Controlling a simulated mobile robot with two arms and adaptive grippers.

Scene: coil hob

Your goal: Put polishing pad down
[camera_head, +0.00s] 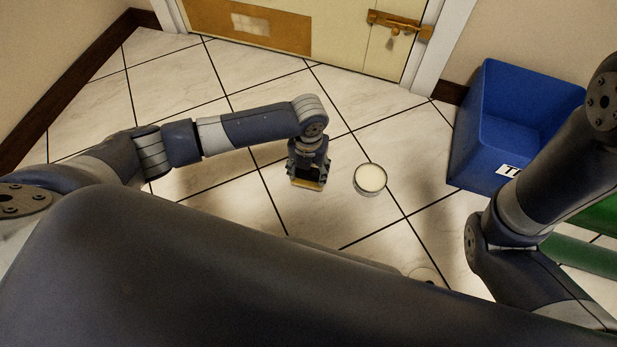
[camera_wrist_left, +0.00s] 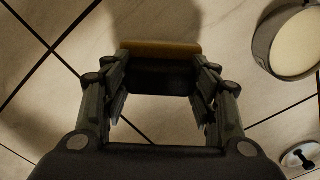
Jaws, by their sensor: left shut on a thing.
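The polishing pad is a small block with a tan-yellow face and a dark back; its tan edge (camera_head: 307,185) shows at the tip of my left gripper (camera_head: 306,176) in the head view. In the left wrist view the pad (camera_wrist_left: 160,49) lies across the far end of the fingers of my left gripper (camera_wrist_left: 160,82), which is shut on it. The gripper points down over the tiled floor. I cannot tell whether the pad touches the floor. My right arm shows at the right, but its gripper is out of view.
An open round tin with cream contents (camera_head: 370,178) stands on the floor just right of the pad. A small white round thing with a dark knob (camera_wrist_left: 302,158) lies nearer. A blue bin (camera_head: 478,135) stands at the right. Floor left of the gripper is clear.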

